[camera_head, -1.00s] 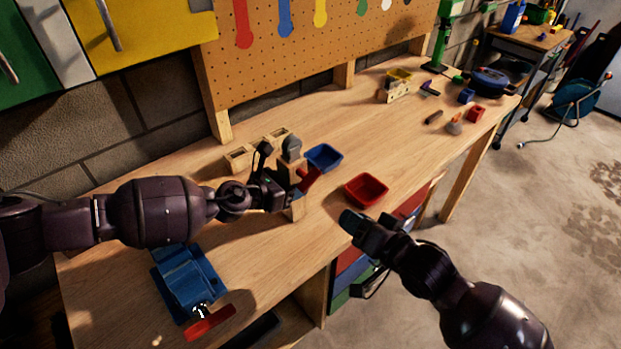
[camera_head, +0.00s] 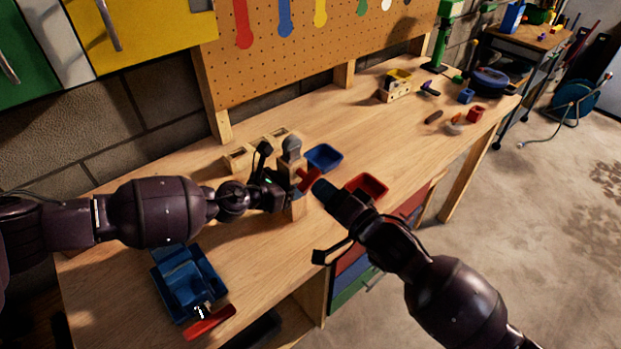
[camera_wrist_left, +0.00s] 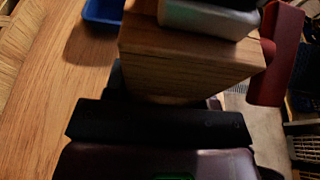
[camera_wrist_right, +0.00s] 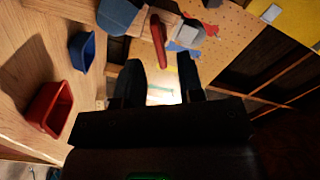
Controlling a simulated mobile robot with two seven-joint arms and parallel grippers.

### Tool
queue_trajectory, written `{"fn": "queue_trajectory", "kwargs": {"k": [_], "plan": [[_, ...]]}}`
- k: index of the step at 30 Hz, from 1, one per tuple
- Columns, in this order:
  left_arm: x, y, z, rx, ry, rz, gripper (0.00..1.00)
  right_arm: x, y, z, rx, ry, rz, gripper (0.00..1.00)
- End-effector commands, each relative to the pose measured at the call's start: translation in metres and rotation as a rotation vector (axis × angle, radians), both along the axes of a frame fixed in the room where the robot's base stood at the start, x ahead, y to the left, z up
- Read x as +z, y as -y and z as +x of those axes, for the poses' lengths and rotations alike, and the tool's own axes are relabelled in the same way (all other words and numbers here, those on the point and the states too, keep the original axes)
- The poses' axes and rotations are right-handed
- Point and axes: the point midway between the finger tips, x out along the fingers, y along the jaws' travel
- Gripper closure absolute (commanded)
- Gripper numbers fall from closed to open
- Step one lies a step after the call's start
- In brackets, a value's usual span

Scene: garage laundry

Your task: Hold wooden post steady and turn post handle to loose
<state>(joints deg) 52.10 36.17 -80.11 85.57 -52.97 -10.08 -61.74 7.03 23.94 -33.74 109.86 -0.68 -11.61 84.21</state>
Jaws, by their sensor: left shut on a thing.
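The wooden post (camera_head: 297,207) stands on the workbench with a grey piece (camera_head: 291,147) at its top and a red handle (camera_head: 308,180) on its right side. My left gripper (camera_head: 284,192) is shut on the post; the left wrist view shows the wooden block (camera_wrist_left: 185,65) close up, with the red handle (camera_wrist_left: 278,52) beyond it. My right gripper (camera_head: 322,190) is close to the handle's right side. In the right wrist view its fingers (camera_wrist_right: 160,85) are apart and empty, and the red handle (camera_wrist_right: 158,42) lies just beyond them.
A blue bin (camera_head: 324,157) stands behind the post and a red bin (camera_head: 372,183) is right beside my right gripper. A blue vise (camera_head: 187,280) with a red lever sits at the front left. Small objects lie at the far right; the bench middle is clear.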

Motion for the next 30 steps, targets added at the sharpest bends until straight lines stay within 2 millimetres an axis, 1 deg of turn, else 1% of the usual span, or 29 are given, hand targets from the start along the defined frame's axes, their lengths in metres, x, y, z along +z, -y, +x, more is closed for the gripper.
{"fn": "queue_trajectory", "kwargs": {"k": [1,3,9,13,22,23,24,29,30], "plan": [[0.000,0.000,0.000,0.000,0.000,0.000,0.81,0.001,-0.006,0.008,0.001,0.001,0.001,0.65],[0.000,0.000,0.000,0.000,0.000,0.000,0.81,0.001,-0.012,0.017,0.000,0.001,0.000,0.65],[0.000,0.000,0.000,0.000,0.000,0.000,0.81,0.000,-0.025,0.035,0.000,0.000,0.000,0.65],[0.000,0.000,0.000,0.000,0.000,0.000,0.81,0.000,-0.029,0.040,-0.001,0.000,-0.001,0.65],[0.000,0.000,0.000,0.000,0.000,0.000,0.81,0.000,-0.030,0.041,-0.001,0.000,-0.001,0.65],[0.000,0.000,0.000,0.000,0.000,0.000,0.81,0.000,-0.030,0.041,0.000,-0.001,-0.001,0.68],[0.000,0.000,0.000,0.001,0.000,0.000,0.81,0.000,-0.030,0.041,-0.001,0.000,-0.001,0.74],[0.000,0.000,0.000,0.000,0.000,0.000,0.81,0.000,-0.030,0.041,0.000,-0.001,-0.001,0.99],[0.000,0.000,0.000,0.000,0.000,0.000,0.81,0.000,-0.030,0.041,-0.001,0.000,-0.001,1.00]]}}
